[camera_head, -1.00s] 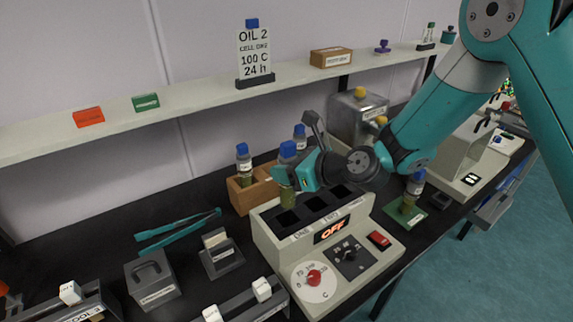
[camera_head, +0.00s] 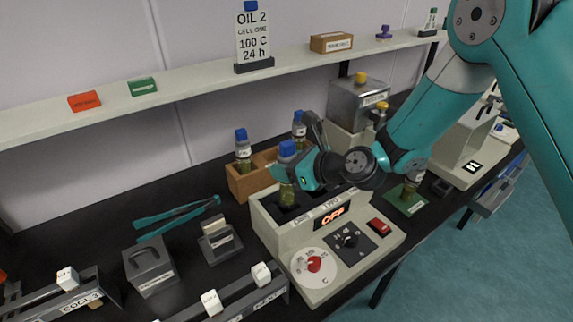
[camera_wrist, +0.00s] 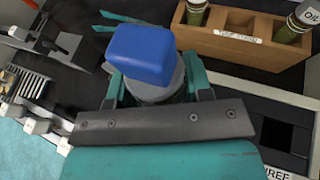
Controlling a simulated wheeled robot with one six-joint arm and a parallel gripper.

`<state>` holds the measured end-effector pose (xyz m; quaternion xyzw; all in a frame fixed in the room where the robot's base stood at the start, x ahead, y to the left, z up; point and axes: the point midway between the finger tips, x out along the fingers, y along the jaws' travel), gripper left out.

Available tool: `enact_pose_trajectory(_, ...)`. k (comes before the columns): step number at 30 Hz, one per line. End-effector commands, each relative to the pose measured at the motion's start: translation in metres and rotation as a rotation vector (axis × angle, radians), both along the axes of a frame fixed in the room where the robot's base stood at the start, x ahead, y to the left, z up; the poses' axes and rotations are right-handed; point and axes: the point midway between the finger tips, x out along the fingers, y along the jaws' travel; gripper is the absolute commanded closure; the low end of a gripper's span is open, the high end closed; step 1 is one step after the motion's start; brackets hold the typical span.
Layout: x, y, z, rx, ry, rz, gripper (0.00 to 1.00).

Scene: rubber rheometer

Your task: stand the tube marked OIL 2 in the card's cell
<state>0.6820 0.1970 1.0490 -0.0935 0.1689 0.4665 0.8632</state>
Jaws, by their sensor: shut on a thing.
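My gripper (camera_head: 288,176) is shut on a blue-capped glass tube (camera_head: 287,192) with greenish contents, held upright; its mark is not readable. In the wrist view its blue cap (camera_wrist: 143,53) sits between my jaws (camera_wrist: 152,95). The tube's lower end is at the opening of cell ONE, the left cell of the pale heating block (camera_head: 262,228); I cannot tell how far it is inside. My gripper hides much of the other cells. The card (camera_head: 253,38) on the shelf reads OIL 2, CELL ONE, 100 C, 24 h.
A wooden rack (camera_head: 238,184) with blue-capped tubes stands just behind the block. Teal tongs (camera_head: 175,222), a grey weight (camera_head: 150,266) and a small holder (camera_head: 220,244) lie left of the block.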

Motion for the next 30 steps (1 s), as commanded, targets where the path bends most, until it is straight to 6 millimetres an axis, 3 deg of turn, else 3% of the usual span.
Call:
enact_pose_trajectory(17,0.001,0.000,-0.001,0.001,-0.001,0.000,0.96)
enact_pose_trajectory(30,0.001,0.000,-0.018,0.000,0.000,0.000,0.96)
